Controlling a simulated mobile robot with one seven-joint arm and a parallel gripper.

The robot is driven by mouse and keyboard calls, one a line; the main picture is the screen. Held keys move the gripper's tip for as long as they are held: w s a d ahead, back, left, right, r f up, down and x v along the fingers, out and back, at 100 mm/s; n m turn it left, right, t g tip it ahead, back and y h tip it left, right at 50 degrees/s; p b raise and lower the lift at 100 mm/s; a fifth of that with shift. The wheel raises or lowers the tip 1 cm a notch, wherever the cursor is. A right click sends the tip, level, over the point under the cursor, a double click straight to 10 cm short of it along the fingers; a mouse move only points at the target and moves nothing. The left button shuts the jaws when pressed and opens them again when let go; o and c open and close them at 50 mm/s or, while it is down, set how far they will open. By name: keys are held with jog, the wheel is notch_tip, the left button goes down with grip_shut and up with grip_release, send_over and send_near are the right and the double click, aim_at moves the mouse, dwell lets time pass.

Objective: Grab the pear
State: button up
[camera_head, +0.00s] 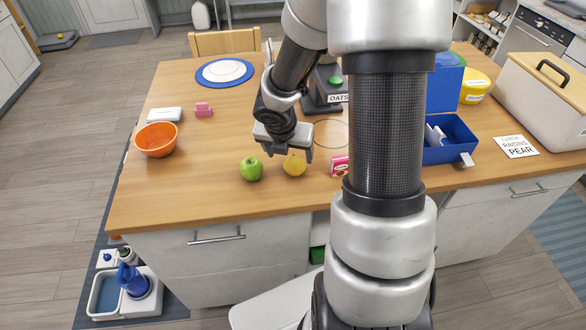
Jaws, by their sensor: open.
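A yellow fruit (294,166), which looks like the pear, sits on the wooden table near its front edge. A green apple (251,169) stands just to its left. My gripper (286,152) points down with its fingers open, directly over or just behind the yellow fruit. The right finger comes down close to the fruit's upper right. I cannot tell whether it touches the fruit. Nothing shows between the fingers except possibly the top of the fruit.
An orange bowl (156,140) stands at the left, and a small red box (340,165) lies right of the fruit. A blue bin (449,140), a card (516,147) and a beige container (541,97) are at the right. The table (200,190) is clear left of the apple.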

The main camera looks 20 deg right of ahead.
aim_at(293, 161)
jog(key=b+x, duration=0.1)
jog(key=x, duration=0.3)
jog(key=b+x, duration=0.1)
jog(key=x, duration=0.3)
jog(key=shift+d+f+b, duration=0.35)
jog(key=shift+b, duration=0.05)
jog(key=shift+c, duration=0.3)
jog(key=c, duration=1.1)
